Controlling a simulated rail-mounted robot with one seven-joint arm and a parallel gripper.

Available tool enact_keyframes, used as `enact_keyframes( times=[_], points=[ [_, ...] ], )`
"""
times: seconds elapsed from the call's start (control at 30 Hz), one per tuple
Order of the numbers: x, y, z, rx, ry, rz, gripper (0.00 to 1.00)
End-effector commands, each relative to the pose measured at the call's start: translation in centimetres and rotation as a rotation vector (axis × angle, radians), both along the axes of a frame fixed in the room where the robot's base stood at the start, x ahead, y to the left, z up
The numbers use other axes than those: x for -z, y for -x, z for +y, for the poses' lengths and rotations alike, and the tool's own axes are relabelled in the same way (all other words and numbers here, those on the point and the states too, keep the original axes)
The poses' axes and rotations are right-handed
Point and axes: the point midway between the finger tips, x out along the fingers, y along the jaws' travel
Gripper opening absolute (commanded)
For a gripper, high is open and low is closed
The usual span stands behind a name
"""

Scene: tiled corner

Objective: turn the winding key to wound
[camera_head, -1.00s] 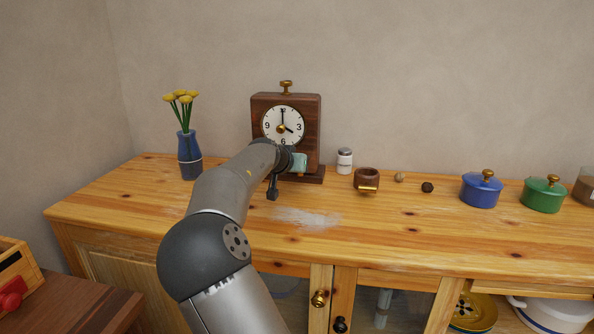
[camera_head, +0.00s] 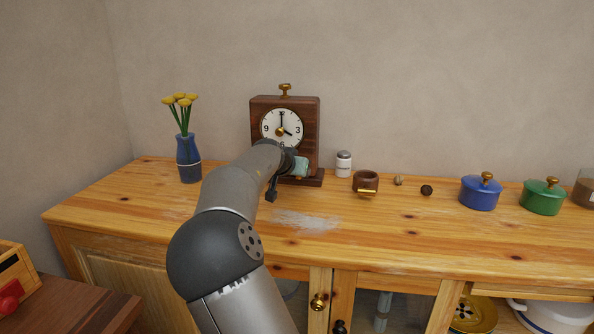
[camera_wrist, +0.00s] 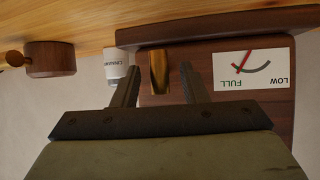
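The wooden clock (camera_head: 310,115) stands upright on the cabinet top against the wall. In the wrist view its front (camera_wrist: 210,60) appears upside down. A brass winding key (camera_wrist: 159,70) sticks out of that front, seen nearly edge-on. My gripper (camera_wrist: 157,75) is open, with one finger on each side of the key and a visible gap on both sides. In the head view my gripper (camera_head: 298,166) covers the clock's lower front, hiding the key.
A blue vase (camera_head: 188,160) with yellow flowers stands left of the clock. Blue (camera_head: 480,194) and green (camera_head: 543,197) pots stand farther right. The cabinet top in front is mostly clear.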

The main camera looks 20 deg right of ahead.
Motion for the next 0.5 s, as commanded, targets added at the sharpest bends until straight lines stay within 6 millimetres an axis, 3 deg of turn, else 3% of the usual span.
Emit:
enact_keyframes(
  times=[0.27,0.5],
  points=[
    [-0.4,0.4,0.4,-0.001,0.000,0.000,0.40],
    [-2.6,3.0,3.4,-0.005,-0.001,0.000,0.40]
  ],
)
